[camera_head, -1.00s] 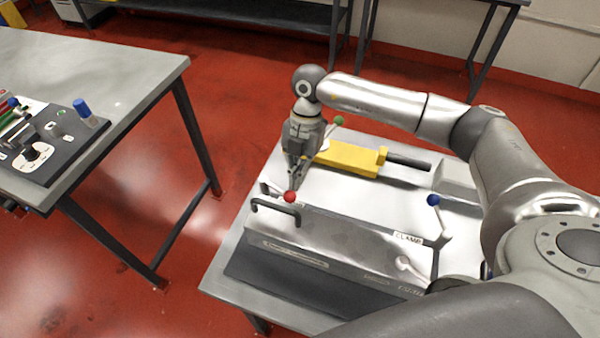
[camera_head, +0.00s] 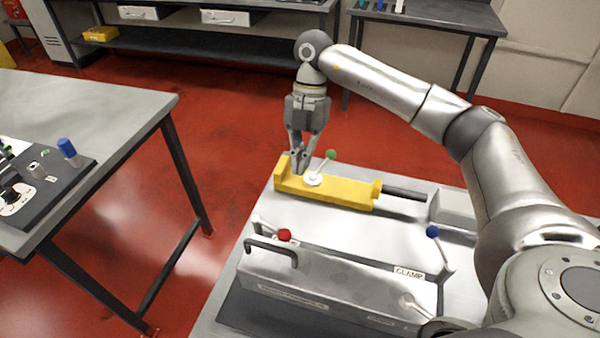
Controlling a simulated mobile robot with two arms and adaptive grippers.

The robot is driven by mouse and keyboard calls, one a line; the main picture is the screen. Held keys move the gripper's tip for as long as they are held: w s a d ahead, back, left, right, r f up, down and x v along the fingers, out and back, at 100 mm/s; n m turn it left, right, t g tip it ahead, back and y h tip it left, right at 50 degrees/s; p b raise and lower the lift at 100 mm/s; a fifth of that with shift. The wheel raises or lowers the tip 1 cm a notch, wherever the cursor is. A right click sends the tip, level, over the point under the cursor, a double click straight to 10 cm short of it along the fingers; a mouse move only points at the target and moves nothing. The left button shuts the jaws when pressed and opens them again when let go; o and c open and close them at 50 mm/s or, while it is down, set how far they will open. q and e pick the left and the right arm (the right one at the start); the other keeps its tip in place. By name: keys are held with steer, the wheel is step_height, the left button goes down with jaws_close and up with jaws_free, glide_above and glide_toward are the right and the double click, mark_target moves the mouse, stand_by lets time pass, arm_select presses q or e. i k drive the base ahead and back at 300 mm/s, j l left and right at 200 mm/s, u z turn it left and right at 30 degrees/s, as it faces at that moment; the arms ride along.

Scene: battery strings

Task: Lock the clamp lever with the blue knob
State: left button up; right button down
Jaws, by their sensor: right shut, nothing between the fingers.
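The blue knob (camera_head: 433,231) tops a pale lever (camera_head: 444,254) at the right of the grey metal box. The lever leans, with its knob at the upper left end. A label reading CLAMP (camera_head: 409,273) sits just left of it. My right gripper (camera_head: 299,166) points down, shut and empty, near the left part of the yellow block (camera_head: 330,190), well to the upper left of the blue knob. Whether its fingertips touch the block is unclear. My left gripper is not in view.
A green knob (camera_head: 331,154) on a white lever rises from the yellow block, close beside my right gripper. A red knob (camera_head: 285,235) and a black handle (camera_head: 271,249) are at the box's left. Another table (camera_head: 110,100) stands left across a floor gap.

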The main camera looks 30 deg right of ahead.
mark_target(449, 268)
steer(key=k+j, duration=0.5)
steer(key=k, duration=0.15)
steer(key=k+j, duration=0.5)
steer(key=k, duration=0.2)
